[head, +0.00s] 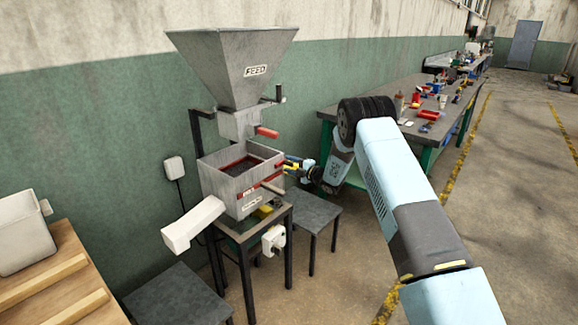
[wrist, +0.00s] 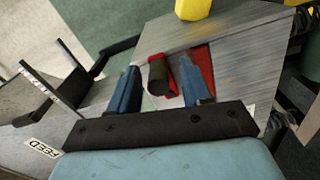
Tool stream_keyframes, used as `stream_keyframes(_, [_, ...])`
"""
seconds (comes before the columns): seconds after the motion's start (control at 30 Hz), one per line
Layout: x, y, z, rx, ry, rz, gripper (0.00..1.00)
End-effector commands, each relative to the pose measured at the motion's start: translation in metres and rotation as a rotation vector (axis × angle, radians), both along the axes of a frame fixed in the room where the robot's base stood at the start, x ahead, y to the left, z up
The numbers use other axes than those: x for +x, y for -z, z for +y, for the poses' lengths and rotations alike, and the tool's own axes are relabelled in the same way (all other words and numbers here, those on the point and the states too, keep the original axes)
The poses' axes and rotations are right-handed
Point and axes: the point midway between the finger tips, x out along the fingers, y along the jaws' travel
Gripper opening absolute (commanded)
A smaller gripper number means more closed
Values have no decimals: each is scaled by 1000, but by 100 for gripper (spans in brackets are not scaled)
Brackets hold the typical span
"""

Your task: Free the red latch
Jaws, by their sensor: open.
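The red latch (wrist: 172,75) shows in the wrist view as a red piece with a dark cylindrical knob (wrist: 157,75). It lies on the grey metal of the machine. My gripper (wrist: 158,68) is open, with one blue finger on each side of the knob. The right finger is close to the red part; I cannot tell whether it touches. In the head view my gripper (head: 292,165) is at the right side of the grey metal box (head: 232,190), beside red parts there. The latch is mostly hidden by the gripper in that view.
A grey feed hopper (head: 232,65) stands above the box, with a red handle (head: 267,132) on its outlet. A pale chute (head: 193,225) sticks out at front left. Dark stools (head: 312,207) stand beside the machine. A cluttered workbench (head: 400,120) is behind my arm.

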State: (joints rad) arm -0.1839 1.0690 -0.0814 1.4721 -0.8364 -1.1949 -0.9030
Motion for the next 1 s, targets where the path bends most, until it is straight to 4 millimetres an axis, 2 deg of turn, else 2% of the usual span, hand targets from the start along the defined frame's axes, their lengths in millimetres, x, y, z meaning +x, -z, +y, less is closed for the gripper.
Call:
stream_keyframes(0.4, [-49, 0, -63, 0, 2, 1, 48])
stream_keyframes(0.6, [-67, 0, -87, 0, 1, -1, 48])
stream_keyframes(0.8, [-77, 0, -97, 1, -1, -1, 48])
stream_keyframes(1.0, [-78, 0, -99, 1, -1, -1, 48])
